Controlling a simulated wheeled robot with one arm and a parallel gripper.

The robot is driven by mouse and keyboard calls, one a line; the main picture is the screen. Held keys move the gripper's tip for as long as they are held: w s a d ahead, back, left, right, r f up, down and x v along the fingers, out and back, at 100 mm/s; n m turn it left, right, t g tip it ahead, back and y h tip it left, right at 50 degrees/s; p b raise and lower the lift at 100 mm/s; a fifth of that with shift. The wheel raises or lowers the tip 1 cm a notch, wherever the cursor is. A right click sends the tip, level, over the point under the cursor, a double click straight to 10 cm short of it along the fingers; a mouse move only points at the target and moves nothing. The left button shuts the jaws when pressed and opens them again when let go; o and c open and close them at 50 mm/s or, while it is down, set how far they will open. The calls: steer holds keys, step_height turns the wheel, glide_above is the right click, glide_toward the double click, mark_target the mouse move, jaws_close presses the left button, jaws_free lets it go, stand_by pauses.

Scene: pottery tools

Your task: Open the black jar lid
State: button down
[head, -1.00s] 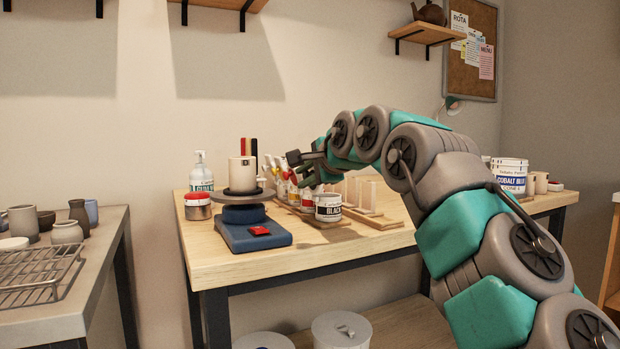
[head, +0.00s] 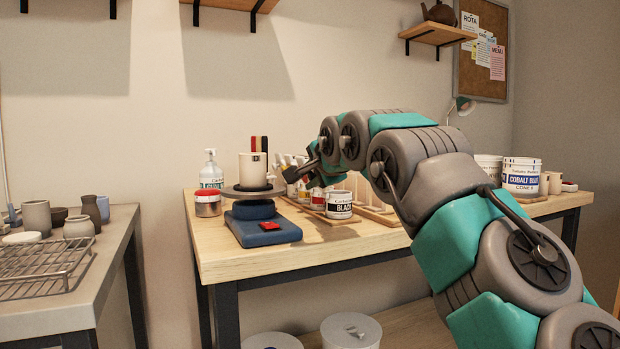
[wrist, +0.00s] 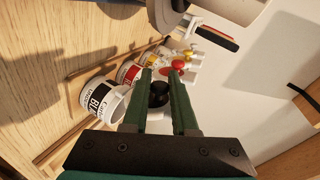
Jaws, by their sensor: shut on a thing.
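The black jar (head: 340,206) is a white tub with a "BLACK" label, upright on the wooden table in the head view. It also shows in the wrist view (wrist: 98,98), at the near end of a row of similar jars. A round black knob (wrist: 158,88) sits between the two green fingers of my gripper (wrist: 161,80), which are shut on it. It appears to be the black jar's lid knob.
Jars with red (wrist: 179,65) and yellow knobs stand close beyond my fingers. A banding wheel with a blue base (head: 262,230) and a cup (head: 253,168) stands left of the jar. A cobalt blue tub (head: 522,175) stands at the right.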

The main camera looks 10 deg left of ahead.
mark_target(311, 175)
steer(key=c, duration=0.8)
jaws_free()
steer(key=shift+o, duration=0.2)
steer(key=b+v, duration=0.2)
steer(key=v, duration=0.4)
steer(key=shift+s+d+r, duration=0.1)
steer(key=shift+s+d, duration=0.1)
steer(key=shift+s, duration=0.05)
steer(key=shift+s+d+r, duration=0.2)
steer(key=shift+s+r, duration=0.05)
steer(key=shift+s, duration=0.25)
steer(key=shift+r, duration=0.1)
